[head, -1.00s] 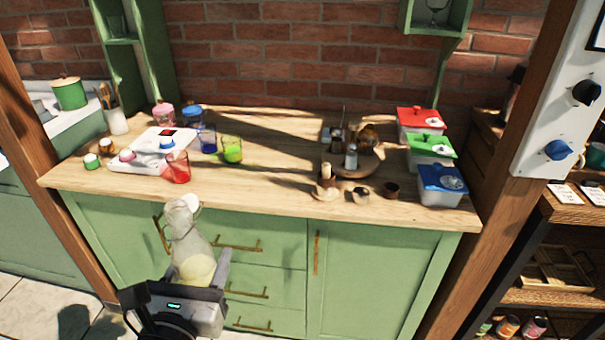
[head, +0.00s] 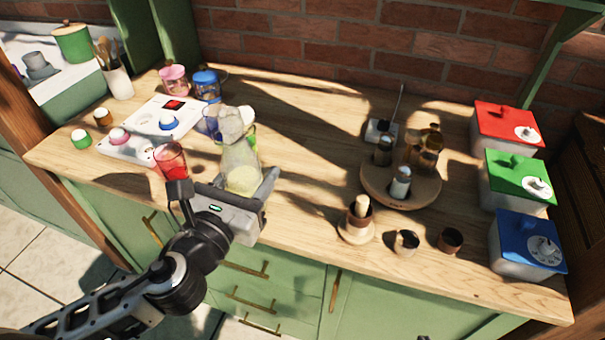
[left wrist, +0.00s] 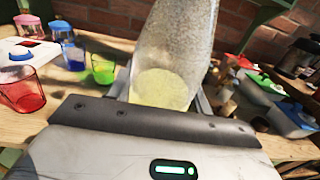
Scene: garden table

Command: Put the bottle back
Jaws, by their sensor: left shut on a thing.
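My left gripper (head: 238,194) is shut on a clear bottle (head: 240,160) with a pale yellow liquid low inside it. The bottle is over the front left part of the wooden counter, in front of the green glass; I cannot tell if it touches the counter. In the left wrist view the bottle (left wrist: 178,60) stands between the fingers and its top is cut off. A round wooden tray (head: 412,196) on the right holds an amber bottle (head: 426,150) and small shakers (head: 400,183). My right gripper does not show.
A red glass (head: 170,160) stands left of the bottle, with a white scale-like panel (head: 140,135) behind it. Red, green and blue lidded boxes (head: 518,185) line the right side. Small cups (head: 406,242) stand near the front edge. Bare counter (head: 300,165) lies between bottle and tray.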

